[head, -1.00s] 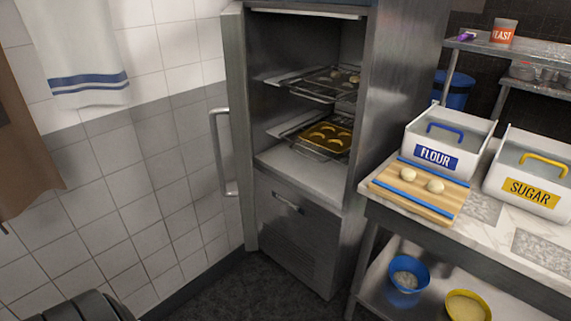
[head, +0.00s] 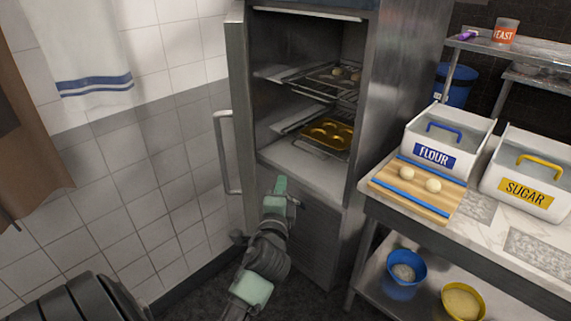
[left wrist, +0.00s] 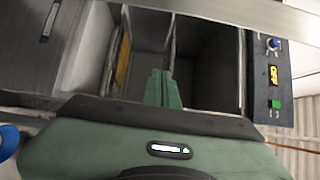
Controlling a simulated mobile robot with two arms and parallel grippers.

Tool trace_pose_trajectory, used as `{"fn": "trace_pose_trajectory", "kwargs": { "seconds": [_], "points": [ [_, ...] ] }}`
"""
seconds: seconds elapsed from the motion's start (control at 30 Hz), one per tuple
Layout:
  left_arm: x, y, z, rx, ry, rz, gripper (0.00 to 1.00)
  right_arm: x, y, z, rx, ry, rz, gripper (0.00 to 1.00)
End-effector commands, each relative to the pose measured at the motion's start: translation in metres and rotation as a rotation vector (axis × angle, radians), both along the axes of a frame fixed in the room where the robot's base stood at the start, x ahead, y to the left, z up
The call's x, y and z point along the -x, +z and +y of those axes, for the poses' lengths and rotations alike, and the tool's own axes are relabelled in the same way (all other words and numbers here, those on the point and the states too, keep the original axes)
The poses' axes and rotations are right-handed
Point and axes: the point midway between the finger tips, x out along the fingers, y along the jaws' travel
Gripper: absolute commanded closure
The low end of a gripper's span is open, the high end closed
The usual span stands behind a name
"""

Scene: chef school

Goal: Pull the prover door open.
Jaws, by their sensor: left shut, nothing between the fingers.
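The prover is a steel cabinet, and its door (head: 238,110) stands swung wide open at the left, seen nearly edge-on in the head view. Its long vertical handle (head: 221,150) sticks out to the left of the door. My left gripper (head: 279,188) is in front of the cabinet's lower panel, right of the handle and apart from it. Its green fingers (left wrist: 162,88) are together and empty in the left wrist view, with the open cabinet interior (left wrist: 150,35) beyond. My right gripper is not in view.
Wire racks inside hold trays, one a golden tray (head: 328,134). To the right, a counter (head: 480,208) carries a board (head: 412,202) with dough, a flour bin (head: 470,135) and a sugar bin (head: 550,200). A tiled wall (head: 150,170) stands left of the door.

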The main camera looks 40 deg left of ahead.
Motion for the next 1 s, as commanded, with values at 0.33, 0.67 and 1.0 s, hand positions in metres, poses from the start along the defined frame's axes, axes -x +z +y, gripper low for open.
{"fn": "trace_pose_trajectory", "kwargs": {
  "seconds": [0.33, 0.67, 1.0],
  "points": [
    [-0.053, 0.002, 0.033, 0.003, -0.001, -0.001, 1.0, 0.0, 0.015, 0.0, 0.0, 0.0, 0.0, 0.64],
    [-0.077, -0.001, 0.048, 0.005, -0.003, 0.0, 1.0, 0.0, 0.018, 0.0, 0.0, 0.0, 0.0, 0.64],
    [-0.077, -0.001, 0.049, 0.005, -0.004, 0.0, 1.0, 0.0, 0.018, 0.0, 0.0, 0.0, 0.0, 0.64]
  ]
}}
